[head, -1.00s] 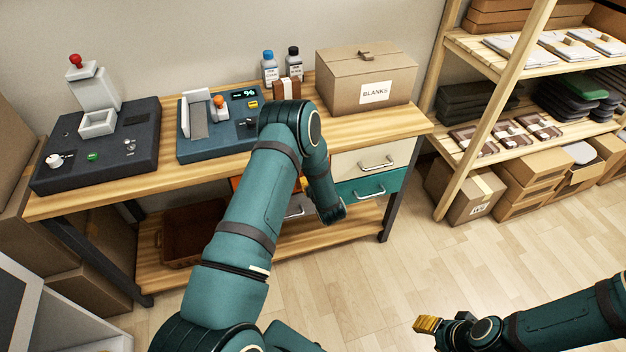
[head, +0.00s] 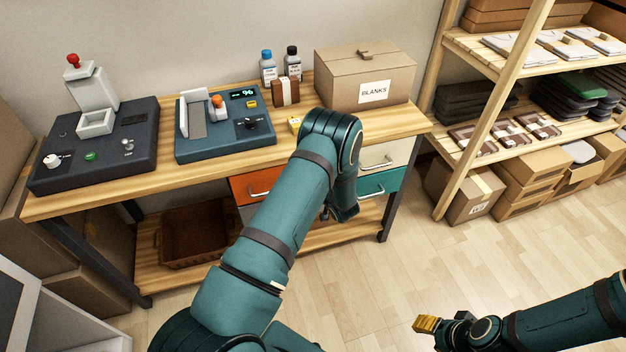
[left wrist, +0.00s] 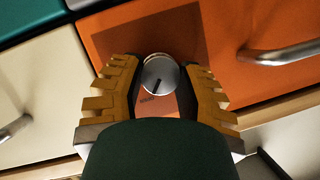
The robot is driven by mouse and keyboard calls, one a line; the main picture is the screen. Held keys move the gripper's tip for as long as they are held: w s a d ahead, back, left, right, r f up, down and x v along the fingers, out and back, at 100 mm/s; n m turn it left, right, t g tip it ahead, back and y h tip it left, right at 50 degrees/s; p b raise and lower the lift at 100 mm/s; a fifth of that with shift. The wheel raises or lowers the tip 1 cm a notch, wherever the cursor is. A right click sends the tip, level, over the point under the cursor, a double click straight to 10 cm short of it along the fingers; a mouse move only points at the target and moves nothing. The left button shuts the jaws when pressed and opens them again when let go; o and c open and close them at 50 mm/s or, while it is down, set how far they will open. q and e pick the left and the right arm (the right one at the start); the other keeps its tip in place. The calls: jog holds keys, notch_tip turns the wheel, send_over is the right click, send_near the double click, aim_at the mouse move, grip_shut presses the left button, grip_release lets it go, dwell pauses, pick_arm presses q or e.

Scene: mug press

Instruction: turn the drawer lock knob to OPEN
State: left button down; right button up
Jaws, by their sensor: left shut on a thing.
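The lock knob (left wrist: 160,76) is a small round silver knob with a dark pointer line, on the orange drawer front (left wrist: 232,30) in the left wrist view. The pointer slants toward the lower left of that picture; small lettering beside it is too small to read. My left gripper (left wrist: 162,65) is shut on the knob, one yellow finger on each side. In the head view the orange drawer (head: 240,190) shows under the bench, but my left arm hides the knob and gripper. My right gripper (head: 427,324) is at lower right, over the floor, away from the bench.
A bar handle (left wrist: 285,52) sticks out to the right of my left gripper. Cream (head: 372,158) and teal (head: 372,184) drawers are right of my left arm. The bench top (head: 400,122) carries two dark machine consoles, bottles and a BLANKS box (head: 345,88).

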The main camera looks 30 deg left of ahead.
pick_arm(q)
jog(key=c, duration=0.6)
grip_release()
jog(key=shift+o, duration=0.2)
jog(key=shift+d, duration=0.1)
jog(key=v, duration=1.2)
